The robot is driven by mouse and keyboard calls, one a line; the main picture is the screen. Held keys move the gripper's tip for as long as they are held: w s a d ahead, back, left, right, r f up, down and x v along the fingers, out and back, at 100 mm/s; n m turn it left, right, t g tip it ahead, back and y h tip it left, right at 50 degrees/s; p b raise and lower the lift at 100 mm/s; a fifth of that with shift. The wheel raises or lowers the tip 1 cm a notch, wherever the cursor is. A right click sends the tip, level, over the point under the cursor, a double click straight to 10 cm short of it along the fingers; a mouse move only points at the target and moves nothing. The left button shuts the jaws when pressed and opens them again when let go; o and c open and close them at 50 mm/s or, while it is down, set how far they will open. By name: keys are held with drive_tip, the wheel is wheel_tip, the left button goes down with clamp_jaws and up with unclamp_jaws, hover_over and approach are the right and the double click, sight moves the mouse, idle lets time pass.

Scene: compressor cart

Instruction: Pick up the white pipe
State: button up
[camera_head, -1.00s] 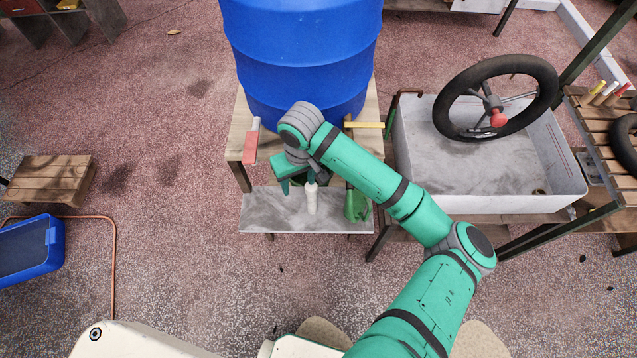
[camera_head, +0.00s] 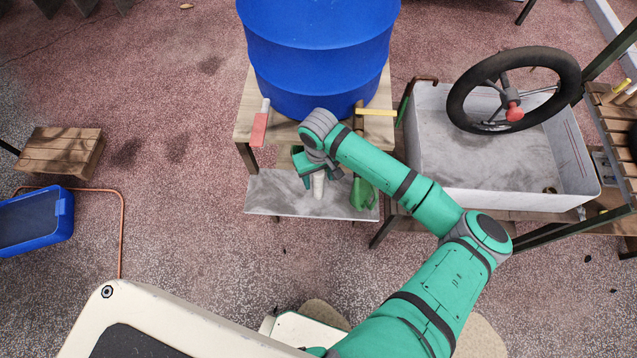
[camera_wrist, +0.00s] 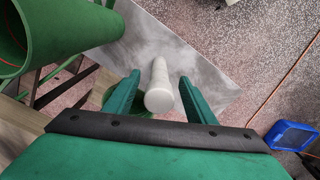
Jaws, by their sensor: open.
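The white pipe (camera_head: 319,186) stands on the grey lower shelf (camera_head: 275,200) below the blue barrel's wooden table. In the wrist view the white pipe (camera_wrist: 159,88) shows its round end toward the camera, between the two green fingers of my gripper (camera_wrist: 155,90). The fingers are apart, with a gap on each side of the pipe. In the head view my gripper (camera_head: 311,172) is over the shelf, in front of the pipe's upper part and hiding it.
A green watering-can-like object (camera_head: 362,195) is just right of the pipe, and a large green tube (camera_wrist: 25,40) is near in the wrist view. The blue barrel (camera_head: 318,60) stands behind on the wooden table (camera_head: 246,100). A white basin (camera_head: 500,195) with a wheel is at right.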

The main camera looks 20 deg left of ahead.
drive_tip(key=shift+f, duration=0.7)
drive_tip(key=c, duration=1.2)
drive_tip(key=shift+r, duration=0.1)
